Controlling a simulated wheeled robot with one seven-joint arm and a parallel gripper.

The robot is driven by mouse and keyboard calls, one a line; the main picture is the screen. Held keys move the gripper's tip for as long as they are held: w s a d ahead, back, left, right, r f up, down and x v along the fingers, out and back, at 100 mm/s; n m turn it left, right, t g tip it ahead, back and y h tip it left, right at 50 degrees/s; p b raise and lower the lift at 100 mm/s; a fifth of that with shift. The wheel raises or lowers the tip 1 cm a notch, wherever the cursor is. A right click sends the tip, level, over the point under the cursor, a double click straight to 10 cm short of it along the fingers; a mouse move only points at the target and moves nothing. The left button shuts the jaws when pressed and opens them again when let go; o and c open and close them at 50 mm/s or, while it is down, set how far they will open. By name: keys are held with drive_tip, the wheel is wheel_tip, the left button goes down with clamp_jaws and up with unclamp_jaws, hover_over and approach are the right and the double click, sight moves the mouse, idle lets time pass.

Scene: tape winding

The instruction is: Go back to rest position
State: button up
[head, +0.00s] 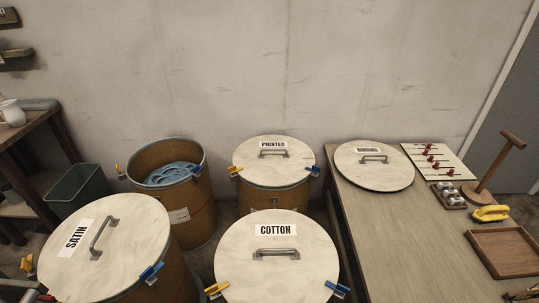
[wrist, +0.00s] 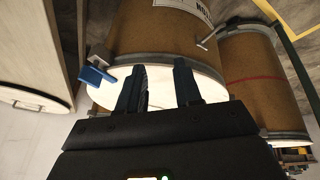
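My gripper (wrist: 160,68) shows only in the wrist view. Its two dark fingers stand apart with nothing visible between them, in front of a brown drum (wrist: 165,35) with a pale round end. A blue clamp (wrist: 97,78) sits on that drum's rim, left of the fingers. In the head view my gripper and arm are not seen.
In the head view, lidded drums read SATIN (head: 105,255), COTTON (head: 275,275) and PRINTED (head: 274,172). An open drum (head: 190,225) holds blue material (head: 172,174). A loose lid (head: 374,182) lies on the right table (head: 400,240), near a wooden tray (head: 507,252).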

drive_tip(key=s+r+m+t, duration=0.3)
drive_tip(key=s+r, duration=0.1)
drive_tip(key=s, duration=0.7)
drive_tip(key=s+d+r+m+t, duration=0.1)
drive_tip(key=s+d+r+t, duration=0.1)
drive_tip(key=s+r, duration=0.3)
drive_tip(key=s+d+r+m+t+h, duration=0.1)
drive_tip(key=s+r, duration=0.5)
drive_tip(key=r, duration=0.8)
drive_tip(key=s+d+r+m+t, duration=0.3)
drive_tip(key=s+d+r+t, duration=0.1)
drive_tip(key=r, duration=0.5)
drive_tip(key=shift+s+r+h, duration=0.3)
drive_tip(key=shift+s+r, duration=0.1)
drive_tip(key=shift+s, duration=0.3)
drive_tip(key=shift+d, duration=0.1)
